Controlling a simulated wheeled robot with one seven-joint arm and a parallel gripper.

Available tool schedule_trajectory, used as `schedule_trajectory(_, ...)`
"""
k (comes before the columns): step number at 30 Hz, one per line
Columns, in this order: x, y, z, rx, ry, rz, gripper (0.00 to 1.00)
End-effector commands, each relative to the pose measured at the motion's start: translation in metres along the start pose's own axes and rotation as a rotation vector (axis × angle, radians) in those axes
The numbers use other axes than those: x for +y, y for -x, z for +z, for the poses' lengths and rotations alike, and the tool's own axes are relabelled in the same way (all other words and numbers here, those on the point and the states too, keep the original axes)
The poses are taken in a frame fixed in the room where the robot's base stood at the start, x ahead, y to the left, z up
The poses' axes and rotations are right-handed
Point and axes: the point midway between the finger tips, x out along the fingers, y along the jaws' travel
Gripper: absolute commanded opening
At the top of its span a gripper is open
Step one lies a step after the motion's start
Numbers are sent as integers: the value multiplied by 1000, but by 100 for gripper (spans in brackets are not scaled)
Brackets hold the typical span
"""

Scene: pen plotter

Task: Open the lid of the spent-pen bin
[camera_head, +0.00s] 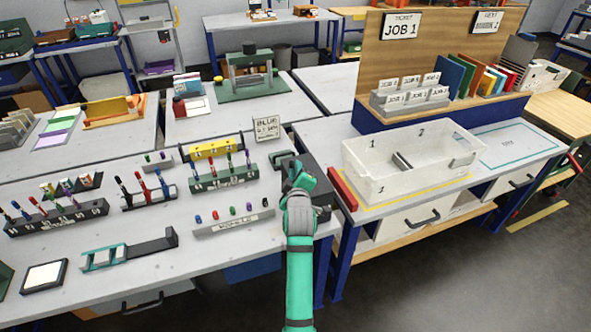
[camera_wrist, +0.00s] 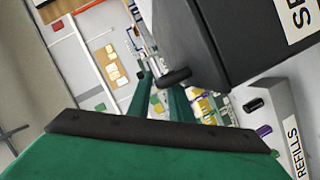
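The spent-pen bin (camera_head: 320,172) is a dark grey box at the right edge of the left worktable, partly hidden behind my gripper. In the wrist view the bin (camera_wrist: 238,48) fills the upper right, with a white label cut off at the frame edge. A dark bar-like handle (camera_wrist: 174,77) sticks out from it. The lid looks closed. My gripper (camera_wrist: 160,88) has green fingers spread apart, with the handle at the tips; contact cannot be told. In the head view my gripper (camera_head: 298,172) is over the bin's left side.
A grey refills rack (camera_head: 235,222) with short coloured refills lies left of my gripper. A green pen rack (camera_head: 222,178) and a small sign (camera_head: 267,128) stand behind. A white divided tray (camera_head: 375,175) and a red bar (camera_head: 342,189) are close on the right.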

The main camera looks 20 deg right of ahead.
Motion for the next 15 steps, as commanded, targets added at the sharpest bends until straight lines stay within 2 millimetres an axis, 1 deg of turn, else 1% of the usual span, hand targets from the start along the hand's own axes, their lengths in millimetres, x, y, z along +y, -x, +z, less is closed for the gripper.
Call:
schedule_trajectory(1,0,-4,0,0,0,1,18)
schedule_trajectory(5,0,-10,0,0,0,0,18)
schedule_trajectory(13,0,-12,0,0,0,0,18)
schedule_trajectory(14,0,-12,0,0,0,1,16)
schedule_trajectory(15,0,-12,0,0,0,0,7)
